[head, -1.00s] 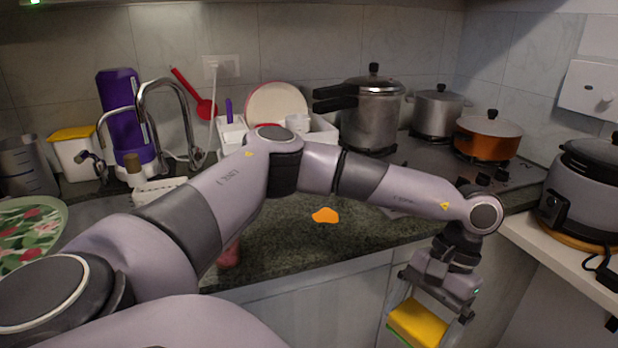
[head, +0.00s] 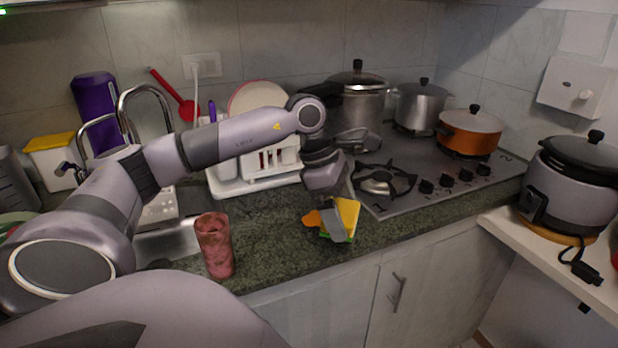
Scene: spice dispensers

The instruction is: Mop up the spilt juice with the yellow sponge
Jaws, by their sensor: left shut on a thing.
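The yellow sponge (head: 348,214), with a green underside, is held in my left gripper (head: 338,222), which is shut on it. The sponge is tilted, at the dark green counter near its front edge. The orange juice spill (head: 312,219) shows on the counter just left of the sponge, and the sponge and gripper hide part of it. I cannot tell whether the sponge touches the counter. My right gripper is not in view.
A reddish glass (head: 214,245) stands on the counter left of the spill. A white dish rack (head: 228,187) is behind. The stove (head: 420,170) with pots is to the right. The counter's front edge is close to the sponge.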

